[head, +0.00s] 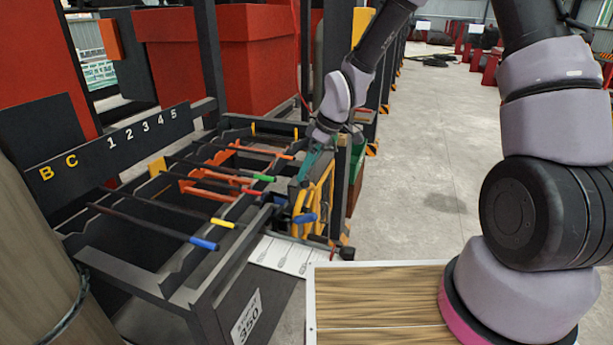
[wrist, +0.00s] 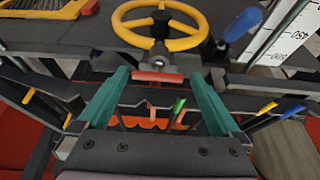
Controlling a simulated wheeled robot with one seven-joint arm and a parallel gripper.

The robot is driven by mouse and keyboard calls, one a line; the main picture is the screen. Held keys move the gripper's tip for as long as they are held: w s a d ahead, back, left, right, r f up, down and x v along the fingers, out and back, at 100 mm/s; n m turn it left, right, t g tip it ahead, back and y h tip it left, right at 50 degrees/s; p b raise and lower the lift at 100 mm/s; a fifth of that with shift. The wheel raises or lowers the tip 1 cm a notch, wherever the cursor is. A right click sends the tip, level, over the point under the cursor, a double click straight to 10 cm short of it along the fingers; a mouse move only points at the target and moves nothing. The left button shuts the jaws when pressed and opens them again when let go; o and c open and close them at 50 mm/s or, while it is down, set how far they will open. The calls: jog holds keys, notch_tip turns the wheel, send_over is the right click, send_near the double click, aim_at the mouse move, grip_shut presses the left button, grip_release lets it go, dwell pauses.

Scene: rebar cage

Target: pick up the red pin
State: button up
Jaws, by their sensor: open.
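Several dark rods with coloured ends lie across the notched rack (head: 180,275) in the head view. One has a small red end (head: 250,191) beside a green-ended rod (head: 264,178); an orange-red end (head: 286,157) lies farther back. I cannot tell surely which is the red pin. My gripper (head: 308,168) has teal fingers and is at the rack's right side. In the wrist view my gripper (wrist: 157,75) is open, its fingers apart on either side of a short red bar (wrist: 158,76). I cannot tell whether they touch it.
A yellow handwheel (wrist: 160,25) is close beyond the fingertips. A blue-ended lever (wrist: 243,24) stands to its right. Orange pieces (head: 205,183) lie among the rods. A wooden-topped surface (head: 375,300) is in front; the floor at right is open.

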jog(key=x, duration=0.6)
jog(key=shift+w, duration=0.15)
jog(key=c, duration=1.3)
